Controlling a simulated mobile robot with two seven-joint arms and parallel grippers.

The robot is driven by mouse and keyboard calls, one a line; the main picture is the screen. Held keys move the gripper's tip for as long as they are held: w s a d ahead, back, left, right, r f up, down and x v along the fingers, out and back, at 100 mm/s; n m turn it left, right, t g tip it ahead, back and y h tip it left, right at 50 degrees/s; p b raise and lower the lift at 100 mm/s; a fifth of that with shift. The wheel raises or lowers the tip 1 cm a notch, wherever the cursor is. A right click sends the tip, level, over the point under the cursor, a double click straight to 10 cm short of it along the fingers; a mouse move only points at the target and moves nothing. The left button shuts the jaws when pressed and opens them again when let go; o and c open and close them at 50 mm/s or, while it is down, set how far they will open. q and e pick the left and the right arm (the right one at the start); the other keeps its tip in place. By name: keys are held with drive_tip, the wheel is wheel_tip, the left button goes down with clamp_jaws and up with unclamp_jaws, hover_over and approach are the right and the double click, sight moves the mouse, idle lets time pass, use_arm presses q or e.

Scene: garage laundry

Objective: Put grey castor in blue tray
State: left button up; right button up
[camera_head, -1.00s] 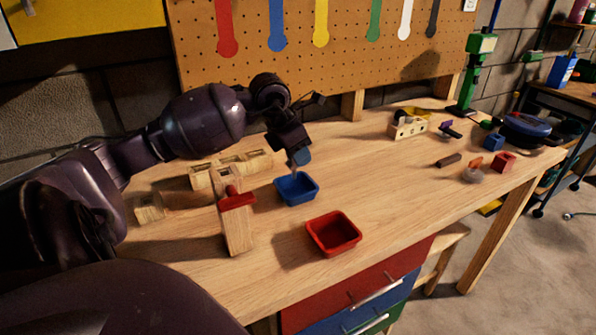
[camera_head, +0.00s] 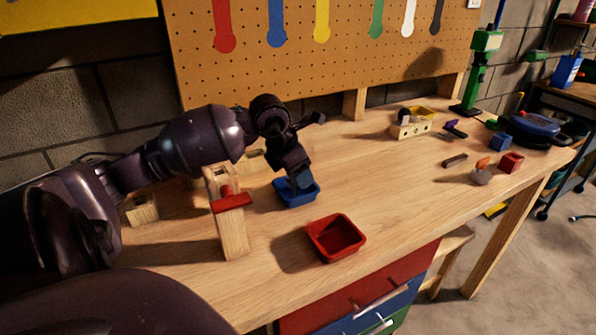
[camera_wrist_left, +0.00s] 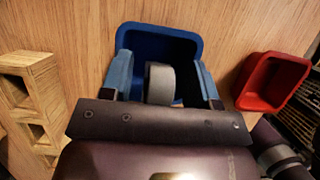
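The blue tray (camera_head: 306,198) sits on the workbench, and it also shows in the left wrist view (camera_wrist_left: 160,38). My left gripper (camera_head: 302,186) points down into it. In the left wrist view the two blue fingertips of my left gripper (camera_wrist_left: 163,80) stand wide apart inside the tray walls. The grey castor (camera_wrist_left: 159,82) lies between the fingers, with a gap on each side, over the tray floor. Its lower part is hidden by the gripper body, so I cannot tell whether it rests on the floor. My right gripper is in neither view.
A red tray (camera_head: 335,238) stands in front and to the right. A wooden post with a red clamp (camera_head: 232,203) stands left of the blue tray. Wooden blocks (camera_wrist_left: 30,92) lie on the left. Small parts, including a red cube (camera_head: 511,162), lie at the right. The middle bench is clear.

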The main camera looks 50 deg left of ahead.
use_arm(q)
drive_tip(key=shift+r, duration=0.5)
drive_tip(key=p+v, duration=0.2)
drive_tip(key=v, duration=0.9)
drive_tip(key=shift+s, duration=0.25)
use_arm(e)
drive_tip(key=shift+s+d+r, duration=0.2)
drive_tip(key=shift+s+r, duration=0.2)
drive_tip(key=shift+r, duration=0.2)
use_arm(q)
drive_tip(key=shift+a, duration=0.1)
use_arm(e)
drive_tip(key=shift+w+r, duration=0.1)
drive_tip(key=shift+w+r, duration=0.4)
